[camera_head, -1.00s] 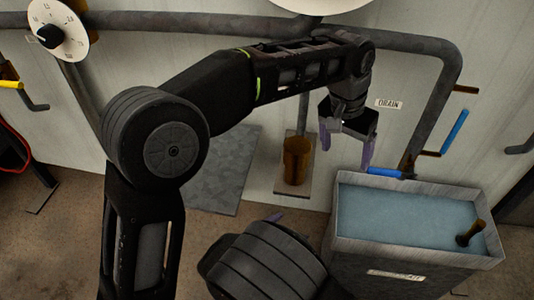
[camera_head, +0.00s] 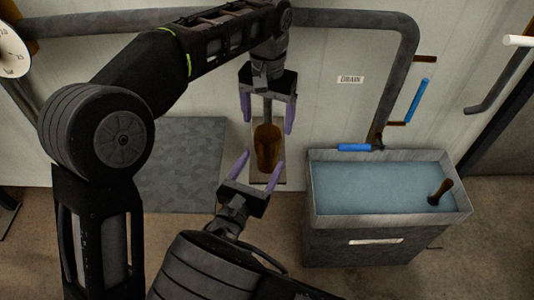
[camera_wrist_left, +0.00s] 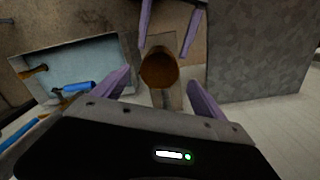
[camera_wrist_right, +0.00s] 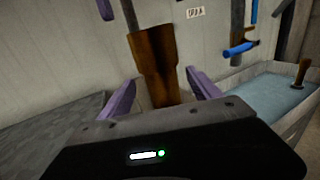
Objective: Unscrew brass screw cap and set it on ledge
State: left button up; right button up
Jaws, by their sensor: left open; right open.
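The brass cap (camera_head: 268,147) is a brown, two-part cylinder at the lower end of a grey vertical pipe. It also shows in the left wrist view (camera_wrist_left: 159,68) and the right wrist view (camera_wrist_right: 157,65). My left gripper (camera_head: 268,112) is open above the cap, fingers pointing down either side of the pipe. My right gripper (camera_head: 263,166) is open just below and in front, fingers reaching toward the cap's lower part. Neither gripper visibly grips it. A narrow pale plate (camera_head: 280,179) lies behind and below the cap; I cannot tell whether it is the ledge.
A grey trough of water (camera_head: 313,205) with a brown-handled thing (camera_head: 440,190) in it stands at right. Blue handles (camera_head: 355,147) sit on pipework above it. A flat grey panel (camera_head: 181,165) is left of the cap.

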jog(key=shift+x, duration=3.85)
jog(key=shift+c, duration=0.2)
grip_shut()
